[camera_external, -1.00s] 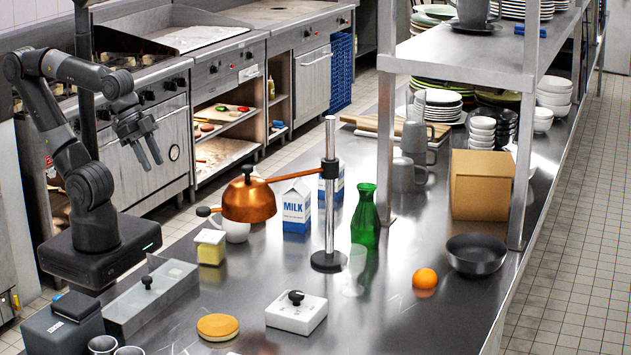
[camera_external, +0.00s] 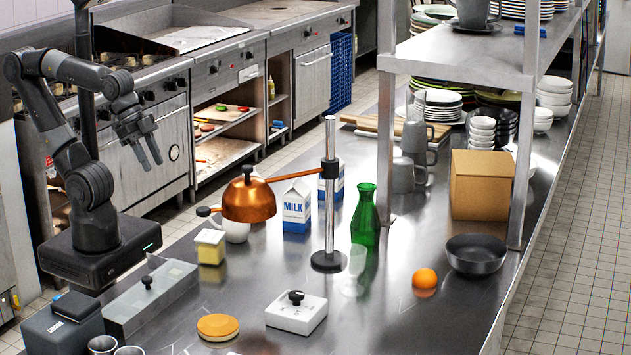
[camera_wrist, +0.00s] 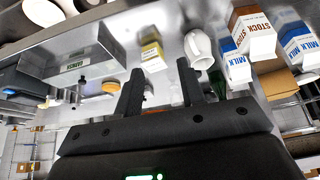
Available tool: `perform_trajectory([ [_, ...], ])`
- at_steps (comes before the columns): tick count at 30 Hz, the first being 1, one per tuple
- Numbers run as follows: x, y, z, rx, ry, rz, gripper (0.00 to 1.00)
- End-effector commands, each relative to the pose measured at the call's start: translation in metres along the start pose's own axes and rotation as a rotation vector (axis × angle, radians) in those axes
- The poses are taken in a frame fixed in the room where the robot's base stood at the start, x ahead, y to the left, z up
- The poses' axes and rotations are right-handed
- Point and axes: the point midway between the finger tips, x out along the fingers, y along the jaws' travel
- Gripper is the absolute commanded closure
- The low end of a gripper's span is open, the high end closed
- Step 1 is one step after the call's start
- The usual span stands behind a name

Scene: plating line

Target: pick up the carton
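A blue-and-white milk carton (camera_external: 296,209) stands upright mid-counter, right of the copper lamp. A second milk carton (camera_external: 338,188) is partly hidden behind the lamp's post. The wrist view shows a milk carton (camera_wrist: 232,62), a brown-and-white stock carton (camera_wrist: 253,38) and another milk carton (camera_wrist: 294,42) at the upper right. I cannot clearly make out the stock carton in the external view. The gripper touches no carton.
The copper lamp (camera_external: 248,201) and its post (camera_external: 330,220) stand close to the cartons. A white mug (camera_external: 237,231), yellow-and-white container (camera_external: 210,248), green bottle (camera_external: 364,218) and glass (camera_external: 354,270) are nearby. A steel shelf (camera_external: 470,55) overhangs the right side.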

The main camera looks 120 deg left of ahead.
Motion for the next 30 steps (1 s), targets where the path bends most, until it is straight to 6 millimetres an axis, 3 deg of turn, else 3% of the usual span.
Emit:
perform_trajectory([
  [5, 0.0000, 0.0000, 0.0000, 0.000, 0.000, 0.000, 0.63],
  [21, 0.0000, 0.0000, 0.0000, 0.000, 0.000, 0.000, 0.20],
  [30, 0.0047, 0.0002, 0.0006, -0.062, -0.017, 0.020, 0.20],
])
